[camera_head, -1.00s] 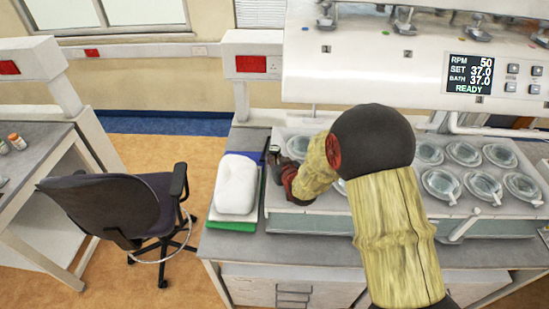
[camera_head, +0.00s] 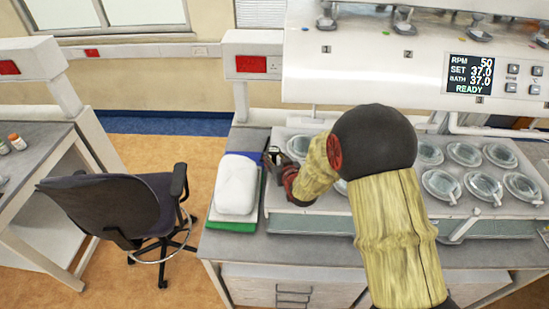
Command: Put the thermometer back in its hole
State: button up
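My gripper (camera_head: 273,157) is at the left end of the bath deck, close to the right side of a white bundle. Its dark fingers are small and partly hidden by my wrist; I cannot tell how far apart they are or whether anything is between them. I cannot make out the thermometer in this view. The water bath (camera_head: 312,221) has round lidded vessels in its deck. The thermometer's hole cannot be picked out; my arm covers part of the left half of the deck.
The white bundle (camera_head: 237,183) lies on a green board (camera_head: 232,226) left of the bath. The machine's head with its display (camera_head: 470,74) overhangs the back. An office chair (camera_head: 110,205) stands on the open floor to the left.

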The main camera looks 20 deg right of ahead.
jog(key=v, duration=1.1)
jog(key=shift+s+r, duration=0.15)
jog(key=shift+s, duration=0.15)
jog(key=shift+d+r+b, duration=0.1)
jog(key=shift+d+b, duration=0.05)
jog(key=shift+b, duration=0.3)
